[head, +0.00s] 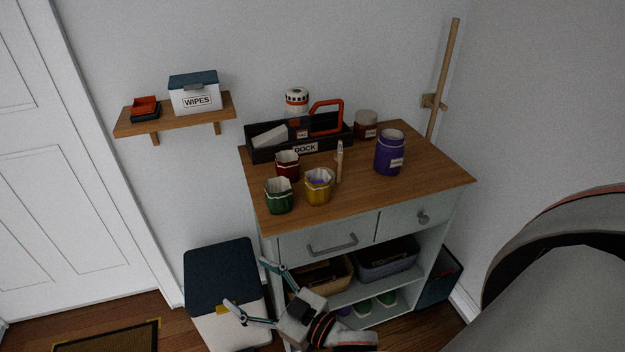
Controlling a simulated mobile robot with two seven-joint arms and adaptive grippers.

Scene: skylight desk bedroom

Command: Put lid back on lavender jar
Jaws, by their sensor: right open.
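A purple jar (389,153) with a white label stands upright on the right part of the wooden dresser top (430,178). Its upper end shows a pale rim and looks open, though it is small in the picture. I cannot make out a separate lavender lid. My right gripper (245,284) is open and empty, low in front of the dresser at the bottom of the head view. It is well below and to the left of the jar, with its fingers pointing left. My left gripper is not in view.
Green (278,196), yellow (318,187) and dark red (288,165) cups stand front left on the top, beside an upright wooden piece (339,162). Behind are a black caddy (262,154) and a brownish jar (366,124). A dark-lidded bin (223,270) stands left of the dresser.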

